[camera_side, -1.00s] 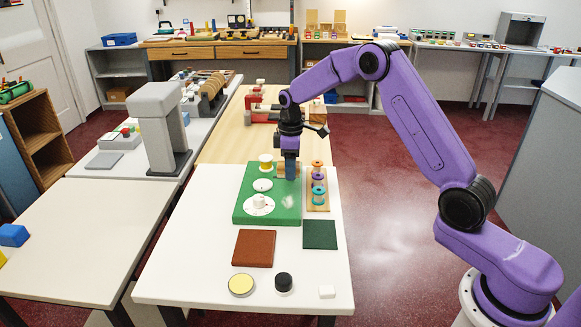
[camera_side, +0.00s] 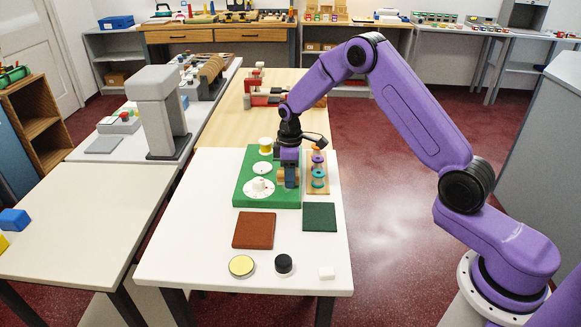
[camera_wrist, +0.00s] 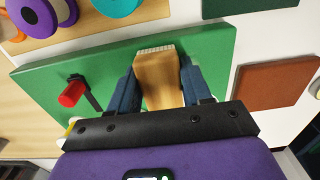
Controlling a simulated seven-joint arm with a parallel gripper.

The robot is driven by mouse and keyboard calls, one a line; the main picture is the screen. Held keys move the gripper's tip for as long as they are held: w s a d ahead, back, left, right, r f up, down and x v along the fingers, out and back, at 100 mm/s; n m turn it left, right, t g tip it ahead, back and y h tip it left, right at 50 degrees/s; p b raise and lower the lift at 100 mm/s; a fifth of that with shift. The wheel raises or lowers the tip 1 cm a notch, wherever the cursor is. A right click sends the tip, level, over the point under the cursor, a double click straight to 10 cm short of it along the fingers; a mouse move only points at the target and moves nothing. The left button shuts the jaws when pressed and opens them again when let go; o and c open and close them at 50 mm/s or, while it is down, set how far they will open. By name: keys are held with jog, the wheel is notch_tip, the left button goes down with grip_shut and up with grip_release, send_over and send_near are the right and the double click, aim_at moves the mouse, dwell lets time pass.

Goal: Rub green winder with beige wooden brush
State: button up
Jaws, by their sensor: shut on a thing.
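The green winder (camera_side: 246,202) is a flat green board with white discs and a yellow-and-white spool on its left part; it lies on the white table. In the wrist view the green board (camera_wrist: 105,60) fills the area under my gripper (camera_wrist: 158,90), and a red knob (camera_wrist: 72,94) on a dark stem shows at left. My gripper (camera_side: 290,184) is shut on the beige wooden brush (camera_wrist: 157,82), its pale bristle end (camera_wrist: 156,50) pointing away from the wrist. In the side view my gripper is low over the board's right part. Whether the bristles touch it I cannot tell.
A wooden rack with coloured spools (camera_side: 317,180) stands close to the board's right edge. A brown square (camera_side: 254,230) and a dark green square (camera_side: 319,217) lie in front. A yellow-topped disc (camera_side: 241,265), a black-topped knob (camera_side: 283,264) and a white block (camera_side: 326,273) sit near the front edge.

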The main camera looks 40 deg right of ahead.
aim_at(289, 194)
jog(key=s+a, duration=0.4)
jog(key=shift+f, duration=0.1)
jog(key=shift+w+d+r, duration=0.2)
jog(key=shift+w+d, duration=0.45)
jog(key=shift+w+d+f, duration=0.15)
jog(key=shift+w+d, duration=2)
jog(key=shift+d, duration=0.05)
notch_tip(289, 194, up, 8)
jog(key=shift+a, duration=0.1)
